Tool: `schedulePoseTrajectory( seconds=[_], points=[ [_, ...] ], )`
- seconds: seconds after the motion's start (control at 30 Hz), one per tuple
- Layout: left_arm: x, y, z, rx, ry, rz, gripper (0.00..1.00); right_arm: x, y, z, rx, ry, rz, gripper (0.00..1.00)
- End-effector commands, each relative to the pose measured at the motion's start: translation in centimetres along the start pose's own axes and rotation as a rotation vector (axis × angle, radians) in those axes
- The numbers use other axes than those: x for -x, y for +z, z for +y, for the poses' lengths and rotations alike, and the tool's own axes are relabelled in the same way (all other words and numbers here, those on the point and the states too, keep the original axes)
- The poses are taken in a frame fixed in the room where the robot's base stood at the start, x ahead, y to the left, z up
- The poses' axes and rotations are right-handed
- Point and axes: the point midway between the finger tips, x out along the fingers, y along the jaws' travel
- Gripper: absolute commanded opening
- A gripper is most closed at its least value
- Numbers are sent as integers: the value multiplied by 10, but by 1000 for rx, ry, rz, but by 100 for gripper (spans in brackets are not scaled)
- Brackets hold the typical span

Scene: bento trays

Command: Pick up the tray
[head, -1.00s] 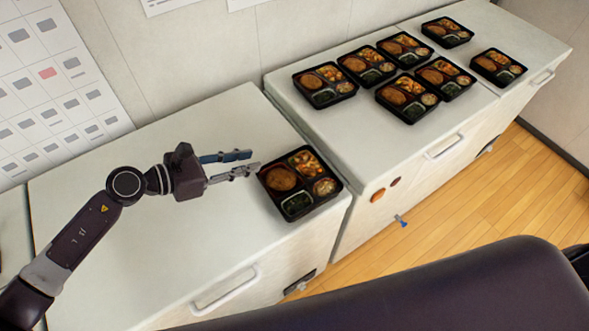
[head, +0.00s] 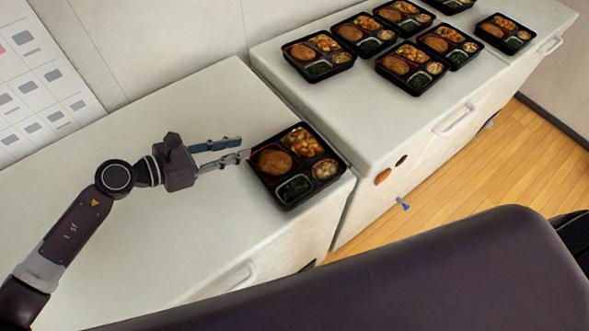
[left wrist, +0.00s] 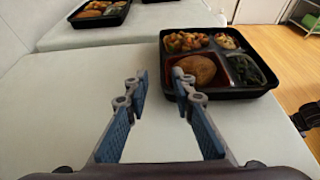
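A black bento tray (head: 318,191) sits on the right end of the near white counter. It holds a brown patty, mixed food, greens and a small portion in compartments. My left gripper (head: 243,149) is at the tray's left edge, with its fingers parted and nothing between them. In the left wrist view, the tray (left wrist: 238,94) lies right of centre. There the open left gripper (left wrist: 160,82) has its right fingertip overlapping the tray's near left corner; I cannot tell whether they touch.
Several similar trays (head: 411,88) stand on the farther white counter (head: 300,95), past a narrow gap. The near counter (head: 110,165) is bare to the left of the tray. A wall with a printed chart (head: 45,95) is behind. Wooden floor (head: 475,165) lies to the right.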

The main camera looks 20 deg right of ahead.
Motion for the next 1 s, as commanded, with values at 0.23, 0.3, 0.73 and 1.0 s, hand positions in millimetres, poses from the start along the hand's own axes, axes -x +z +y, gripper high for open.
schedulePoseTrajectory(
  seconds=[0.23, 0.3, 0.73, 1.0],
  points=[
    [-22, 4, 0, 0, 0, -3, 23, 9, -8, 0, 0, 0, 12, 40],
    [-28, 4, 0, 0, 0, -2, 23, 12, -9, 0, 0, 0, 12, 40],
    [-75, 8, 0, 0, 0, -1, 23, 32, -10, 0, 0, 0, 12, 40],
    [-77, 7, 0, -1, 0, 0, 23, 32, -9, 0, 0, 0, 11, 40]
  ],
)
